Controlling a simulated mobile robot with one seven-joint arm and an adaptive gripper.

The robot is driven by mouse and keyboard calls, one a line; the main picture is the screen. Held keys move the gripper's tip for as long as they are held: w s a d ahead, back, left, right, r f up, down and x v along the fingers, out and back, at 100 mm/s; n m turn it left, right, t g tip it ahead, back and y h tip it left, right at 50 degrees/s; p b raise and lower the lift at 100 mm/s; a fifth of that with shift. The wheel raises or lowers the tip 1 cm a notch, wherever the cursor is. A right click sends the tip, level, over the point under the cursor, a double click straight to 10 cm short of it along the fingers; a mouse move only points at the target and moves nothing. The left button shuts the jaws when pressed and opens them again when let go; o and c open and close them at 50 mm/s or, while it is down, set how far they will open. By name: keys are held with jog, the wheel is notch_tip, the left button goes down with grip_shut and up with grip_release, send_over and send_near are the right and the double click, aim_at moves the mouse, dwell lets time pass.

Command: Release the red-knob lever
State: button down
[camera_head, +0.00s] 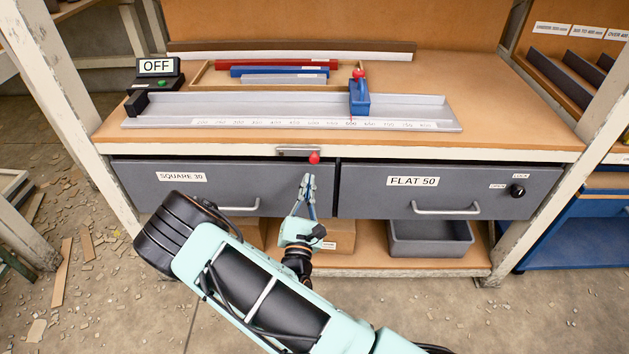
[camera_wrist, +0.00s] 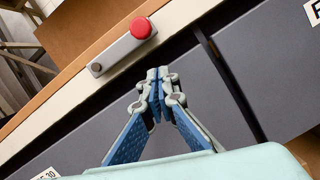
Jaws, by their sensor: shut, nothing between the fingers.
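The lever is a short grey bar (camera_head: 296,151) with a red knob (camera_head: 314,158) at its right end, mounted on the bench's cream front edge above the drawers. In the wrist view the grey lever bar (camera_wrist: 120,48) and its round red knob (camera_wrist: 143,27) are in full sight, beyond my fingertips. My gripper (camera_head: 307,179) is shut and empty, in front of the left drawer, just below the knob in the head view. In the wrist view my gripper (camera_wrist: 157,84) has its fingertips together, apart from the lever.
Two grey drawers, SQUARE 30 (camera_head: 227,192) and FLAT 50 (camera_head: 460,193), sit below the bench edge. A blue stop (camera_head: 359,97) with another red knob stands on the measuring rail (camera_head: 200,108). A grey bin (camera_head: 430,242) is on the lower shelf.

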jog(key=p+v, duration=0.1)
jog(key=v, duration=0.9)
jog(key=shift+f+p, duration=0.2)
jog(key=shift+p, duration=0.1)
jog(key=shift+d, duration=0.1)
